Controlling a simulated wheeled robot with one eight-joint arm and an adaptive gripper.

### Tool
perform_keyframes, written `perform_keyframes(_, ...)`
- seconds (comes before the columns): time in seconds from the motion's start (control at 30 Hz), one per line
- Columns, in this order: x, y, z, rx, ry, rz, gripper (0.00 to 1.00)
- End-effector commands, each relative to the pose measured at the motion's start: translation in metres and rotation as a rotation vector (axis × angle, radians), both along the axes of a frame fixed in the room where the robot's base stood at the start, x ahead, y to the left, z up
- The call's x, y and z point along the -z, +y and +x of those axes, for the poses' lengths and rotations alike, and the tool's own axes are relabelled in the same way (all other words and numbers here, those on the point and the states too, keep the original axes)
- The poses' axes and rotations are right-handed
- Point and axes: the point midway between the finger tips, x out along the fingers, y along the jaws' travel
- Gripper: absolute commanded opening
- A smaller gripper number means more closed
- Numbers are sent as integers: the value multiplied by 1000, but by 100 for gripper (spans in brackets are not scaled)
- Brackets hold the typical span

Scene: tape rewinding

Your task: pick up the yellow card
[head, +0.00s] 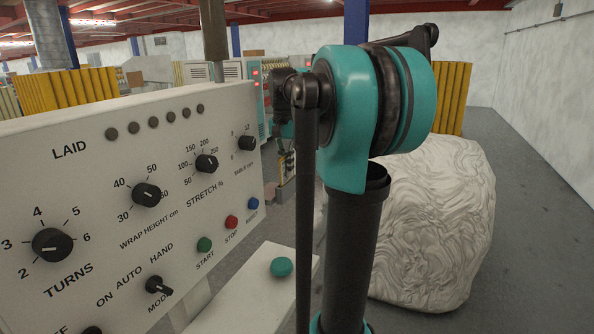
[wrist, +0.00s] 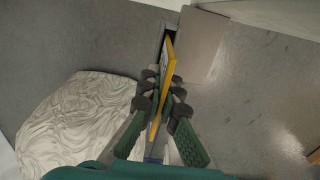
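The yellow card (wrist: 169,58) shows in the wrist view as a narrow, nearly edge-on strip. It runs from beyond my fingertips back between the fingers. My gripper (wrist: 163,79) has green and dark grey fingers that converge on the card from both sides, and it looks shut on it. The card's far end lies close to a dark slot-like gap beside a flat grey-brown plate (wrist: 188,42); I cannot tell whether it touches there. The card's near end is partly hidden between the fingers.
A white control panel (head: 90,205) with knobs and buttons stands at the left. A teal button (head: 281,267) sits on a pale surface below it. A white wrapped bulky load (head: 440,225) stands at the right, also in the wrist view (wrist: 75,120). Grey floor (head: 535,230) is open further right.

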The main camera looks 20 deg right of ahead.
Motion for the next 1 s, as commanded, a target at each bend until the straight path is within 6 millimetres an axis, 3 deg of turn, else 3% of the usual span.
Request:
perform_keyframes(0.27, -44, 0, 0, 0, 0, 0, 0)
perform_keyframes(0.7, -150, 0, 0, -1, 0, 0, 0)
perform_keyframes(1.0, -185, 0, 0, -1, 0, 0, 0)
